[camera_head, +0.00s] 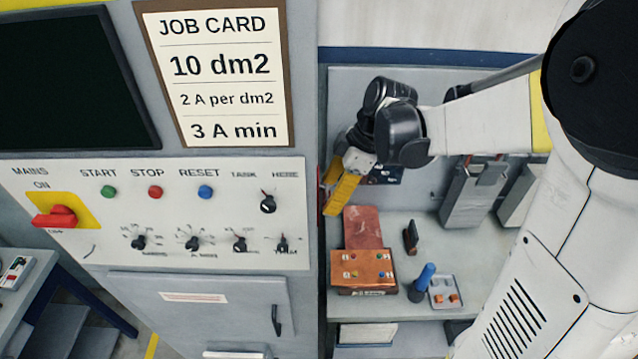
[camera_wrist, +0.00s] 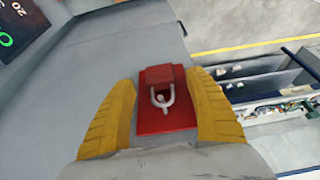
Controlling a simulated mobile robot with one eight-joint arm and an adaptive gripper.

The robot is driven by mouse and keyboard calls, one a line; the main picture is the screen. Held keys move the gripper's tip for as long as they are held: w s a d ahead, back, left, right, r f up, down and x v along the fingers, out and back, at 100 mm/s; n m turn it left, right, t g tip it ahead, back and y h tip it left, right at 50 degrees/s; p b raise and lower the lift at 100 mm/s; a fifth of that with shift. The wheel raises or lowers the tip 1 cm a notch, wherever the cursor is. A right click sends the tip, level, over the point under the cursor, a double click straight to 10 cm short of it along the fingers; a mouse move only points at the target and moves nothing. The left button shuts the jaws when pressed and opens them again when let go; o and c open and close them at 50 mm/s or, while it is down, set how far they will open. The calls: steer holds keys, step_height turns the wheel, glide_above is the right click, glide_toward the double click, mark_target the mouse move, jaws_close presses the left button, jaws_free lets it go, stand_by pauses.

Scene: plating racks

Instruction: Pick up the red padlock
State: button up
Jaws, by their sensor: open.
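The red padlock (camera_wrist: 160,76) shows in the wrist view as a dark red block with a grey shackle, in front of a brighter red plate (camera_wrist: 150,122). My gripper (camera_wrist: 161,80) is open, with one yellow finger on each side of the padlock and visible gaps to both. I cannot tell how far the fingertips are from it in depth. In the head view my gripper (camera_head: 342,190) is beside the right edge of the grey control cabinet. I cannot make out the padlock clearly there; the fingers and cabinet edge cover that spot.
The control cabinet (camera_head: 215,170) carries a red-and-yellow mains switch (camera_head: 58,216), knobs and a job card (camera_head: 218,75). Below my gripper, a bench (camera_head: 455,240) holds a copper-coloured box (camera_head: 362,270), a blue-handled tool (camera_head: 424,280) and a small grey tray (camera_head: 443,291).

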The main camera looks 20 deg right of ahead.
steer(key=shift+a+f, duration=0.25)
steer(key=shift+f, duration=0.25)
steer(key=shift+c, duration=0.2)
steer(key=c, duration=1.3)
steer(key=shift+r, duration=0.1)
steer(key=shift+d+r, duration=0.15)
steer(key=shift+r, duration=0.55)
steer(key=s+d+b, duration=0.1)
steer(key=s+d, duration=0.1)
steer(key=d, duration=0.3)
steer(key=s+d+b, duration=0.1)
steer(key=d, duration=0.5)
steer(key=s+d+b, duration=0.1)
steer(key=s+d, duration=0.1)
steer(key=d, duration=0.4)
steer(key=shift+s+b, duration=0.3)
steer(key=shift+b, duration=0.05)
